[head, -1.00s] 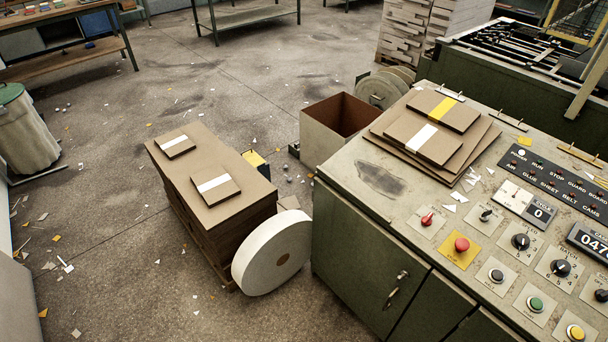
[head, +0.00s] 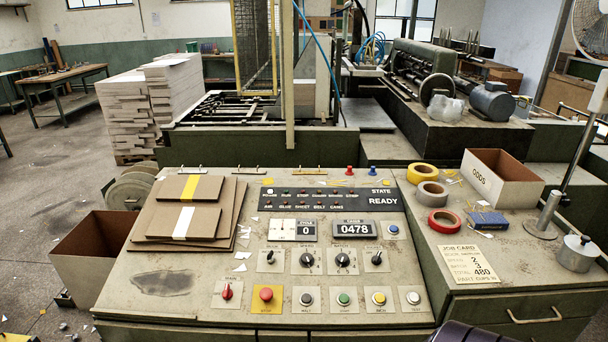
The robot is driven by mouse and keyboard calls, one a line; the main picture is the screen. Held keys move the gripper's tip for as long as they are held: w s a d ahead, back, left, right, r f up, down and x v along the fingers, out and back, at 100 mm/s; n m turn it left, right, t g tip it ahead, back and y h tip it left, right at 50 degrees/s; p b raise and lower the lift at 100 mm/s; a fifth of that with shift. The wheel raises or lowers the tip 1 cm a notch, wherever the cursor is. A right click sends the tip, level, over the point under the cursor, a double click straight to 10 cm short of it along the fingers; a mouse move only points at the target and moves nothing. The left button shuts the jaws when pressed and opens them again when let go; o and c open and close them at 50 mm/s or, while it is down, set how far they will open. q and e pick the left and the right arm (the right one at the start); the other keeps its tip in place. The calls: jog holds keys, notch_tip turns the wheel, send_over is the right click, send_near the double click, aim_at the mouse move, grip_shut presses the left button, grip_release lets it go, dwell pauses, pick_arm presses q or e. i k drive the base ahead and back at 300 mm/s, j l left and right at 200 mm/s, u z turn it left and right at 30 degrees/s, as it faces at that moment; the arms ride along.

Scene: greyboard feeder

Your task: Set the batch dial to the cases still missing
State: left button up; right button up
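The batch dial (head: 342,259) is a black knob on a pale numbered plate in the middle of the sloped console; its exact setting is too small to read surely. A similar black dial (head: 307,259) stands left of it. The case counter (head: 353,228) above reads 0478, and the cycle display (head: 306,230) beside it reads 0. The job card (head: 473,264) on the right shows 2, 3 and a total of 480. The state panel (head: 380,201) reads READY. Neither gripper shows; a dark rounded shape at the bottom edge cannot be identified.
A red-handled switch (head: 226,292), a red stop button (head: 266,295) and several push buttons line the console front. Stacked boards (head: 187,217) lie at left. Tape rolls (head: 443,220), an open box (head: 502,179) and a metal pot (head: 578,253) stand at right.

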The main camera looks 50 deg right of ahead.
aim_at(342, 260)
jog(key=z, duration=1.8)
